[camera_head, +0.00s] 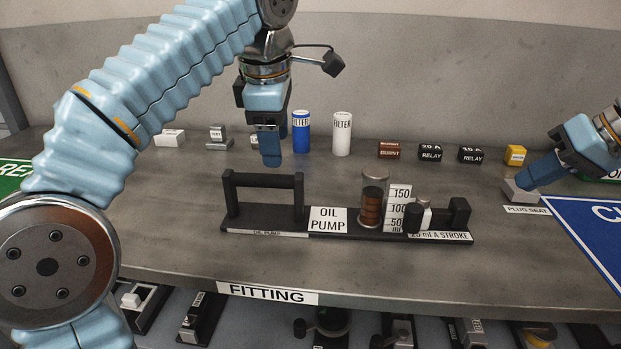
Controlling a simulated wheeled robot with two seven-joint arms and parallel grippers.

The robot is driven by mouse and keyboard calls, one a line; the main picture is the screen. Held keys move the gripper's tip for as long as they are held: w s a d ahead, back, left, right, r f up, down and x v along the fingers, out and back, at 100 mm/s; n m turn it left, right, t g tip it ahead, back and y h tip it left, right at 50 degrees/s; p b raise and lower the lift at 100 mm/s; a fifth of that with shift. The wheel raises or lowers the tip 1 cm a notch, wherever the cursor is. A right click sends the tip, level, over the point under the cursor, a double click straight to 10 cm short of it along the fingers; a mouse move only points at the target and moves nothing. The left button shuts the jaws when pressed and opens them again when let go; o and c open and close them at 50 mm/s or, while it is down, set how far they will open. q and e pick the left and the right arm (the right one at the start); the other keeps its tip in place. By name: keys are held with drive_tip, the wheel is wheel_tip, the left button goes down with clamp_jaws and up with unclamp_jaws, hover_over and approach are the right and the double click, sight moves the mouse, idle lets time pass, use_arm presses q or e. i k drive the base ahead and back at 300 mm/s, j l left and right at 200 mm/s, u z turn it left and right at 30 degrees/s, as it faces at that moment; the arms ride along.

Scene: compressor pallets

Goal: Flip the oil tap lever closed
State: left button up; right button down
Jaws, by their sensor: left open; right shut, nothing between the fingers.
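The oil pump unit (272,227) is a long black base on the bench with an "OIL PUMP" label. A black bar handle (262,180) stands at its left. A glass cylinder (373,200) with brown oil stands right of the label, beside a white scale marked 150, 100 and 50. Right of the scale are a small pale bottle-like part with black pieces (412,217) and a black block (460,212); I cannot tell which is the tap lever. My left gripper (270,160) points down above and behind the bar handle, open and empty. My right gripper (524,182) is shut and empty at the plug seat.
A blue filter (301,131), a white filter (342,134), a brown box (388,150), two black relay boxes (430,152) and a yellow box (515,155) line the back. The plug seat (520,195) and a blue board (590,225) are at right. Bench front is clear.

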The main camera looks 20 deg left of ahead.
sight(414, 212)
drive_tip(key=k, duration=1)
